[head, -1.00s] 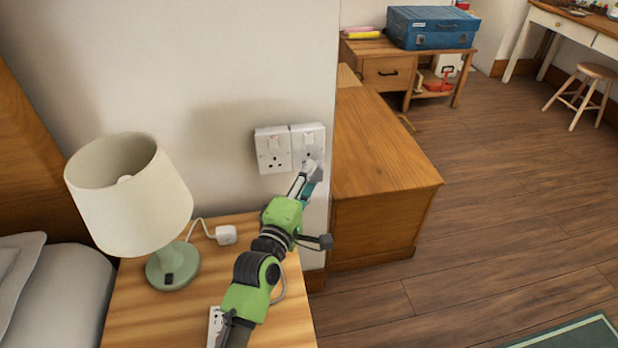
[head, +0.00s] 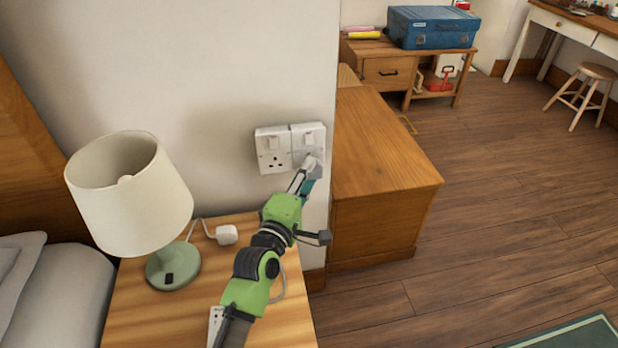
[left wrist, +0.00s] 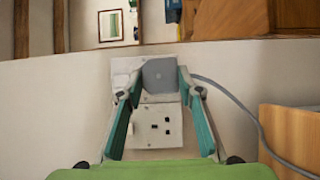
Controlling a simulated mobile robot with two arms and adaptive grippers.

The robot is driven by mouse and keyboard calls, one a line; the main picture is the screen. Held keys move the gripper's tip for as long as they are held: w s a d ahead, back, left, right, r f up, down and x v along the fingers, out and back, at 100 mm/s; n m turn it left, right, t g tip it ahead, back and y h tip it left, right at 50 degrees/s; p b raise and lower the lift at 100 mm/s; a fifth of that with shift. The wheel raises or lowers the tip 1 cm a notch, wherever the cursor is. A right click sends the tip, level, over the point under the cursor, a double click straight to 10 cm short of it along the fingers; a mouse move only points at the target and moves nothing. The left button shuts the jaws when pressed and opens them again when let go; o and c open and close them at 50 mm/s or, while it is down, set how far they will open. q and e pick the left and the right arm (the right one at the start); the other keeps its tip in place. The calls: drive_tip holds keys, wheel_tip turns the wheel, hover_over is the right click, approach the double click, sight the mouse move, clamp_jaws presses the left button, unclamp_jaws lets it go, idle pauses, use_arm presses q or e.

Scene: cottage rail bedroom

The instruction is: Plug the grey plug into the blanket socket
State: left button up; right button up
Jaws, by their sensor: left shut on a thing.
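My left gripper (head: 308,180) is shut on the grey plug (head: 316,171), just in front of the right-hand wall socket (head: 310,134). In the left wrist view, the grey plug (left wrist: 160,75) sits between the teal-sided fingers, with a grey cable leading off to the right. It covers the holes of that socket, so I cannot tell whether the pins are in or the plug is only close to the face. The left-hand socket (head: 272,150) is empty, and its holes show in the left wrist view (left wrist: 158,126). My right gripper is not in view.
A lamp (head: 130,195) and a white plug (head: 227,234) are on the bedside table (head: 180,305). A white power strip (head: 215,322) lies near my forearm. A wooden chest (head: 380,150) stands right of the wall corner.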

use_arm(q)
drive_tip(key=shift+w+a, duration=0.15)
drive_tip(key=shift+w, duration=0.55)
drive_tip(key=shift+w+a, duration=0.1)
drive_tip(key=shift+w, duration=0.35)
drive_tip(key=o, duration=1)
drive_tip(key=v, duration=1.2)
